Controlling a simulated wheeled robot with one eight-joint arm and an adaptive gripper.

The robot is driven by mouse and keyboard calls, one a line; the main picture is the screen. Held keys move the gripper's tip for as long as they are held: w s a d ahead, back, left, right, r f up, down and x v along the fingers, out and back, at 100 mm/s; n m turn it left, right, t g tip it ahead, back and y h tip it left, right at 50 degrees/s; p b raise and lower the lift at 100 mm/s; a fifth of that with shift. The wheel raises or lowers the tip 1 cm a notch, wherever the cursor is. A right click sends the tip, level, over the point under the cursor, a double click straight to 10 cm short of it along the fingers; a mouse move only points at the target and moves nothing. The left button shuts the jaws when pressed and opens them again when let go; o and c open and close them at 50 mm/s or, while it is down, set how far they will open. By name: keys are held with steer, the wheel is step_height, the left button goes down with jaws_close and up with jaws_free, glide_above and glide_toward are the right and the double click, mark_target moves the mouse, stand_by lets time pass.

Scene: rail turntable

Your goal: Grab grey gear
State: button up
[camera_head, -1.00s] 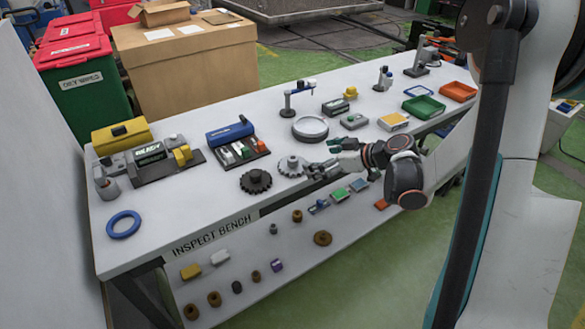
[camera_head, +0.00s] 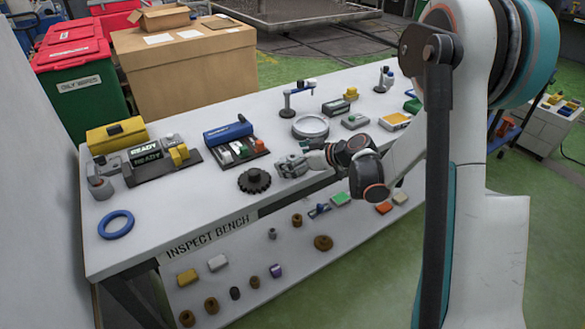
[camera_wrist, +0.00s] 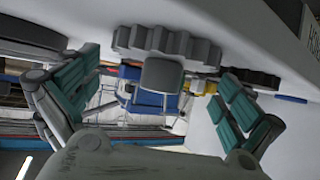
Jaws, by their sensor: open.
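The grey gear (camera_wrist: 185,46) shows at the top middle of the wrist view, with a rounded hub (camera_wrist: 162,74) facing me. It lies on the white bench and sits ahead between my two teal-padded fingers. My gripper (camera_wrist: 158,82) is open, one finger to each side, with gaps visible between the pads and the gear.
A black gear (camera_head: 255,181) lies close to the left of my gripper. Behind are a blue box (camera_head: 228,132) and a round grey dish (camera_head: 310,127). A blue ring (camera_head: 116,224) lies at the front left of the bench (camera_head: 180,215). A lower shelf holds several small parts.

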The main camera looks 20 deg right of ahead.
steer(key=shift+r, duration=0.1)
steer(key=shift+c, duration=0.6)
steer(key=c, duration=1.3)
steer(key=shift+r, duration=0.1)
